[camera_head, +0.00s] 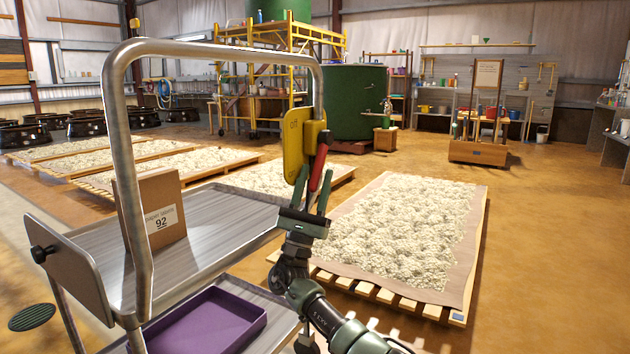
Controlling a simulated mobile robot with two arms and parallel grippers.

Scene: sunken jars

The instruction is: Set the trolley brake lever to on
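The grey metal trolley (230,228) stands at the left, its tube handle frame (138,180) rising close to me. The brake lever (320,168) has a red grip, slanting down from the yellow part. My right gripper (312,196) is just below, its two fingers pointing up and apart. The lower end of the red grip lies between the fingertips in this view; I cannot tell whether they touch it. My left gripper is not in view.
A cardboard box (161,212) labelled 92 stands on the trolley's upper tray, and a purple tray (208,325) lies on the lower shelf. A pallet of pale material (410,235) lies right of the trolley. The floor further right is clear.

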